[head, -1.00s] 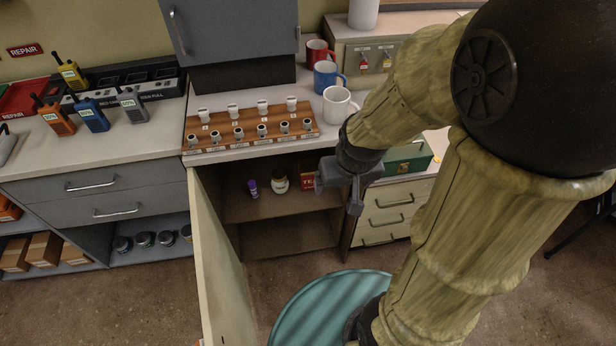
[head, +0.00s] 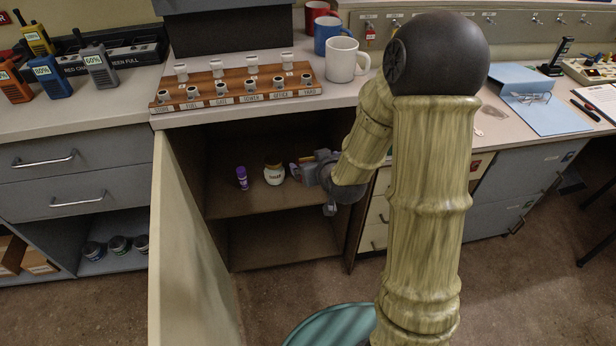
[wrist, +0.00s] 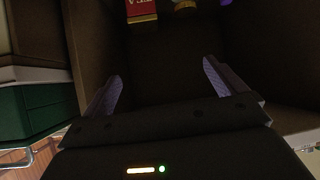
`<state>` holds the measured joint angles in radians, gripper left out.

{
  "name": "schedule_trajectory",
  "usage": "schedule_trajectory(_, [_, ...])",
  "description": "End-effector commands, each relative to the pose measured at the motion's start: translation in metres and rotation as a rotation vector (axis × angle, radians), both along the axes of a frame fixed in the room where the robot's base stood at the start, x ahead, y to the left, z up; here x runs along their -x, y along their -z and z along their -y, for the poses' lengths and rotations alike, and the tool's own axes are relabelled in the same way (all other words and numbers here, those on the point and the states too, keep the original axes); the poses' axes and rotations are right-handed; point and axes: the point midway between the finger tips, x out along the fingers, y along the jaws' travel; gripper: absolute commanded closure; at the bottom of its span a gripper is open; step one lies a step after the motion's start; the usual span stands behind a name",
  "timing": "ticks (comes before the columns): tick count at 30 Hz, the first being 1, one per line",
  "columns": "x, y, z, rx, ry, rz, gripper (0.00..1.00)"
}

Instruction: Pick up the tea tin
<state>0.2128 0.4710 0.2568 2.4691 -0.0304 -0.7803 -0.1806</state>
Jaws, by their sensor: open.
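The tea tin, a red box with pale lettering and a gold lower band, shows at the top edge of the wrist view (wrist: 141,9), cut off by the frame. In the head view my gripper hides most or all of it. My gripper (head: 300,170) is inside the open cabinet at the right of the upper shelf, beside the jar. In the wrist view its two fingers (wrist: 160,72) are spread with nothing between them. The tin lies beyond the fingertips, apart from them and left of their middle.
A pale jar (head: 274,174) and a purple-capped bottle (head: 242,178) stand left of my gripper on the cabinet shelf (head: 262,200). The open cabinet door (head: 185,250) stands at the left. The counter above carries a wooden rack (head: 235,90) and a white mug (head: 345,60).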

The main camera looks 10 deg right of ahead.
Motion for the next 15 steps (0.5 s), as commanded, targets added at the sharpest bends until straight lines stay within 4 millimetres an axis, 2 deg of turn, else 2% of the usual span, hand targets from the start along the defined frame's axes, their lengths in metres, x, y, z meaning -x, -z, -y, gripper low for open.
schedule_trajectory(1, [-0.006,0.028,0.001,-0.007,0.002,0.031,0.04])
schedule_trajectory(9, [-0.033,0.089,0.002,-0.039,0.023,0.245,0.04])
schedule_trajectory(15, [-0.045,0.131,0.009,-0.065,0.064,0.403,0.04])
